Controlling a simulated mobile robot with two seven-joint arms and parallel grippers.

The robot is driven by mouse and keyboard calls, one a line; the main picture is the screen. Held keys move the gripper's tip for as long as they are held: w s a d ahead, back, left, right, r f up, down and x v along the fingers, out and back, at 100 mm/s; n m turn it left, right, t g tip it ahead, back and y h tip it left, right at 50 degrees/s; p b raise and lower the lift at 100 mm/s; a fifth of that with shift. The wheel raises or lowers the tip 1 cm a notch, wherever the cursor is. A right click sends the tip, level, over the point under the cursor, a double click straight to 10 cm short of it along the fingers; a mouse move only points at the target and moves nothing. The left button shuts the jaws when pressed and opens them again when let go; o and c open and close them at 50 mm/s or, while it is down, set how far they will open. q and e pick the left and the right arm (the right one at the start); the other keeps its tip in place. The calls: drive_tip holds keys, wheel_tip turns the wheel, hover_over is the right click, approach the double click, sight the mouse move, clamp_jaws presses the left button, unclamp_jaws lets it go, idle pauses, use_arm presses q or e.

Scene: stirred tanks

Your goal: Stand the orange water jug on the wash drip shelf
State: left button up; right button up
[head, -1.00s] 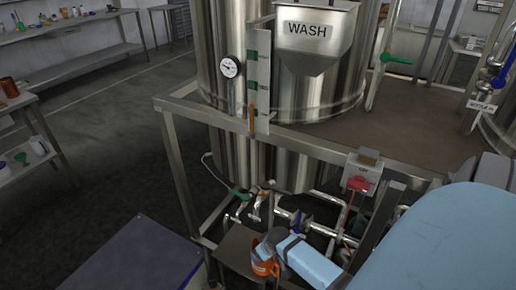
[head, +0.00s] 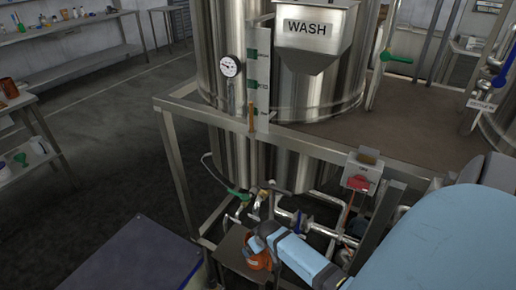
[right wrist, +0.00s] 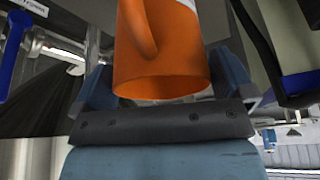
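The orange water jug (head: 256,262) is low in the head view, at the right side of the wash drip shelf (head: 230,244), partly hidden by my right gripper (head: 264,242). In the right wrist view the jug (right wrist: 168,55) sits between the two fingers, which appear to grip its sides. That view looks inverted, and the jug seems upright with its handle showing. I cannot tell whether its base touches the shelf. The shelf is a small metal plate below the taps of the wash tank (head: 300,75). My left gripper is out of view.
Taps and a green valve handle (head: 238,194) sit just behind the shelf, with pipes to the right. A frame post (head: 180,185) stands at the left. A red-knobbed box (head: 360,178) hangs from the rail. A dark blue-topped surface (head: 135,262) is at lower left.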

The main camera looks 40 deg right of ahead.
drive_tip(key=p+v, duration=0.3)
drive_tip(key=v, duration=0.8)
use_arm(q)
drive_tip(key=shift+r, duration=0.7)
use_arm(e)
drive_tip(key=s+a+r+n+t+y, duration=0.1)
drive_tip(key=s+a+r+t, duration=0.2)
drive_tip(key=a, duration=0.8)
drive_tip(key=s+a+r+n+t+y, duration=0.2)
drive_tip(key=s+a, duration=0.6)
drive_tip(key=a, duration=0.4)
drive_tip(key=shift+a+r+n+t+y, duration=0.2)
drive_tip(key=shift+r+n+t+y, duration=0.1)
drive_tip(key=shift+r+t, duration=0.25)
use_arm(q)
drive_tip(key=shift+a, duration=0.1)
use_arm(e)
drive_tip(key=shift+s, duration=0.1)
